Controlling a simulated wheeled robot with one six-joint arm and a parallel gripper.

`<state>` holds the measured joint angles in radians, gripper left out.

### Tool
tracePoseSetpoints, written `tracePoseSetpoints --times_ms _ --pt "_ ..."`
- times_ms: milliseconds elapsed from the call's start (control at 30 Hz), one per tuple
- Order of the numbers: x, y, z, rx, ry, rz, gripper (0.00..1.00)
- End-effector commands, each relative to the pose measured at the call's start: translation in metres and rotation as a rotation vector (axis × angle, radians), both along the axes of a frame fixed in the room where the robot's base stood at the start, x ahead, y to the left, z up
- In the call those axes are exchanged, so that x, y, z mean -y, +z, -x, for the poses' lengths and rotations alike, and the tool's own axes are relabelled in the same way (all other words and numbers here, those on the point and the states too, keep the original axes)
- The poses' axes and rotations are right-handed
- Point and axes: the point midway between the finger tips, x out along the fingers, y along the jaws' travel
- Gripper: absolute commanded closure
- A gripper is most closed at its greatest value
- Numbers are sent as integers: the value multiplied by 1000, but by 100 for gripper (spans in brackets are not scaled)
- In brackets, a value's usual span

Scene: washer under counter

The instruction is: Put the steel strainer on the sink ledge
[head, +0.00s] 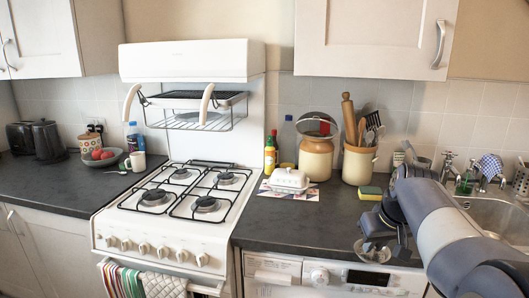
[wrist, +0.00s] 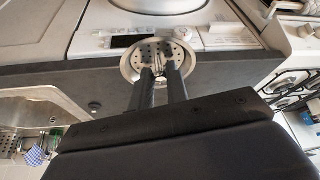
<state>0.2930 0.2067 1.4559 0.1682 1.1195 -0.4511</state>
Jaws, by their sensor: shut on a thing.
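The steel strainer (wrist: 150,48) is a round, shiny, perforated dish with a small post at its middle. My gripper (wrist: 160,72) is shut on that post in the wrist view. In the head view the strainer (head: 372,252) hangs under my gripper (head: 380,240), in front of the counter's front edge and above the washer's panel in the picture. The steel sink (head: 499,212) is at the right in the head view, partly behind my arm. Its rim also shows at the left of the wrist view (wrist: 45,92). My arm hides part of the ledge.
Taps (head: 448,163), a green bottle (head: 466,180) and a blue checked cloth (head: 490,166) stand behind the sink. A sponge (head: 370,193), a utensil crock (head: 359,164) and a butter dish (head: 289,180) are on the dark counter (head: 290,225). The counter front is clear.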

Motion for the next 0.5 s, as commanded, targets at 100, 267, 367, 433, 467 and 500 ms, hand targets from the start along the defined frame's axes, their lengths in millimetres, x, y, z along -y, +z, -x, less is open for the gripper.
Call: tracePoseSetpoints --times_ms 100,267,367,433,467,500 --pt "-7 -18 -9 -10 -15 0 100" --pt "-16 -42 -18 -15 -38 1 100" --pt "-23 -59 -23 -17 -51 3 100" --pt "-29 -71 -27 -17 -62 4 100" --pt "-32 -79 -28 -20 -66 5 100" --pt "-37 -87 -29 -19 -71 6 100"
